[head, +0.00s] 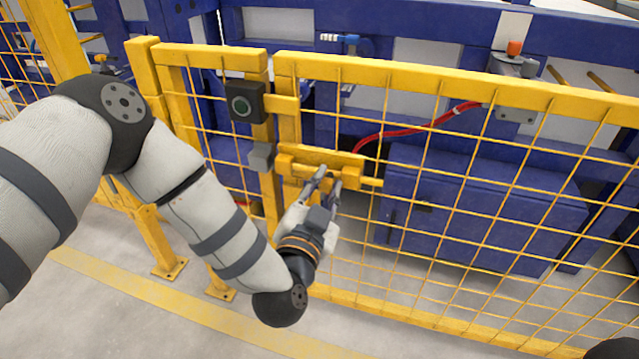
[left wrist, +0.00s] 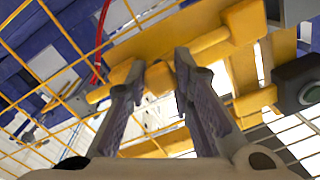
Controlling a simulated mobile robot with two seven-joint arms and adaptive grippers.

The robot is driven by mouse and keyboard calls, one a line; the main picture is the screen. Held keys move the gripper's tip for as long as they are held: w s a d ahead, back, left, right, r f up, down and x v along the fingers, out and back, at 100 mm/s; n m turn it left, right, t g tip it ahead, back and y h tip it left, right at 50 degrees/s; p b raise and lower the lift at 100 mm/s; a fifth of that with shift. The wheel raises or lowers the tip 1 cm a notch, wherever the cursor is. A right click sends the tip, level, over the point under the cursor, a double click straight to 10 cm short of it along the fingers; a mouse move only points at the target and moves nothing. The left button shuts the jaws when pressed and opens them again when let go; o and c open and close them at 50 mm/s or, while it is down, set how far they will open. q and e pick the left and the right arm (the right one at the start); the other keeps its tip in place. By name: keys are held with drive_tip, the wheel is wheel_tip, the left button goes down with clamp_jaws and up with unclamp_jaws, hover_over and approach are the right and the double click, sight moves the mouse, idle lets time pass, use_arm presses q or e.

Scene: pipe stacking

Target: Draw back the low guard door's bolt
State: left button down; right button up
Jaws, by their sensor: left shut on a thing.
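The low guard door (head: 430,79) is a yellow frame with wire mesh, standing in line with the fence post on its left. Its yellow bolt (head: 372,182) lies level in a yellow mount (head: 345,156) near the door's left edge. My left gripper (head: 328,174) is at the bolt, on the near side of the door. In the left wrist view, my left gripper (left wrist: 160,62) is shut on the bolt's yellow knob (left wrist: 159,77), with a finger on each side. A grey block (head: 262,156) sits on the post left of the mount. My right gripper is not in view.
A black box with a green-ringed button (head: 245,103) is on the post above the bolt. Behind the mesh are a blue cabinet (head: 480,205) and a red hose (head: 420,127). The grey floor (head: 130,290) in front is clear, with a yellow line.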

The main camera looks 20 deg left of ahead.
use_arm(q)
drive_tip(key=c, duration=1.4)
unclamp_jaws()
drive_tip(key=shift+d, duration=0.35)
drive_tip(key=shift+o, duration=0.2)
drive_tip(key=shift+a, duration=0.1)
drive_tip(key=s, duration=0.7)
drive_tip(key=shift+s, duration=0.3)
